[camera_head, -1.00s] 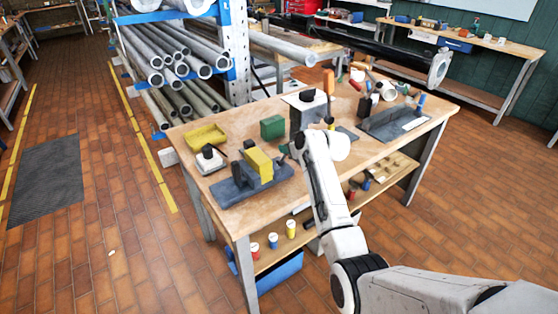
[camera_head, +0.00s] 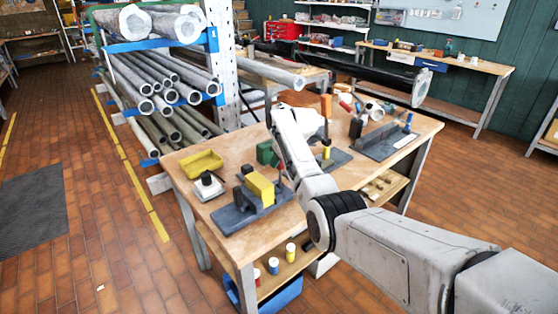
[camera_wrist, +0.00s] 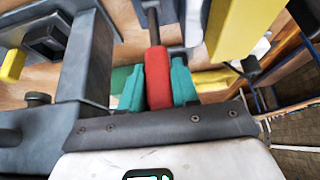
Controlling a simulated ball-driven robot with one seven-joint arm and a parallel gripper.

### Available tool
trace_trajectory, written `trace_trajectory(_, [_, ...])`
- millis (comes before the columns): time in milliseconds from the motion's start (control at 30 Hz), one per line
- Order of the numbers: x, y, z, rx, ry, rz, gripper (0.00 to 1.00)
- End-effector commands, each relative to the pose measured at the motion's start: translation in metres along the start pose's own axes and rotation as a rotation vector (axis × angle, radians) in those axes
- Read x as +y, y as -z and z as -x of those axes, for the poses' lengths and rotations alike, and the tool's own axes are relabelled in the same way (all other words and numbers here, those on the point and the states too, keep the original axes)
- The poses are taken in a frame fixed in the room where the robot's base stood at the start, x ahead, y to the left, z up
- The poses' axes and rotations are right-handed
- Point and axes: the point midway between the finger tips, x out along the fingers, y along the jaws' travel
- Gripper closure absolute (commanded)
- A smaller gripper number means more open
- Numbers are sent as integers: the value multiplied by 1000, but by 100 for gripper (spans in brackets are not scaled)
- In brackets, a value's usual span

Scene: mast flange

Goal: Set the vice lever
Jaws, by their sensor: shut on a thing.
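The vice lever shows in the wrist view as a dark rod with a red grip (camera_wrist: 158,75). My gripper (camera_wrist: 157,88) has its green fingertips on either side of that grip and is shut on it. In the head view a dark vice base (camera_head: 238,214) stands on the near left of the bench with a yellow block (camera_head: 260,188) on it. The yellow block also fills the upper right of the wrist view (camera_wrist: 240,25). A red tip of the lever (camera_head: 281,167) shows beside my arm. My arm hides much of the contact in the head view.
The wooden bench (camera_head: 180,168) also holds a yellow tray (camera_head: 203,162), a white block with a black knob (camera_head: 208,186), a green block (camera_head: 265,153) and a dark plate (camera_head: 385,143) with tools. A pipe rack (camera_head: 222,60) stands behind left.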

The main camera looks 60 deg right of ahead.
Motion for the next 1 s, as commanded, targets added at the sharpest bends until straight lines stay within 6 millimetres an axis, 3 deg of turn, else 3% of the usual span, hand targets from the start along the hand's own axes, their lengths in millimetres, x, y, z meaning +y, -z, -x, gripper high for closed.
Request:
trace_trajectory(367, [-1,1,-1,-1,0,2,100])
trace_trajectory(400, [-1,1,-1,-1,0,2,66])
trace_trajectory(600, [-1,0,0,-1,0,1,49])
trace_trajectory(1000, [-1,1,8,0,0,1,49])
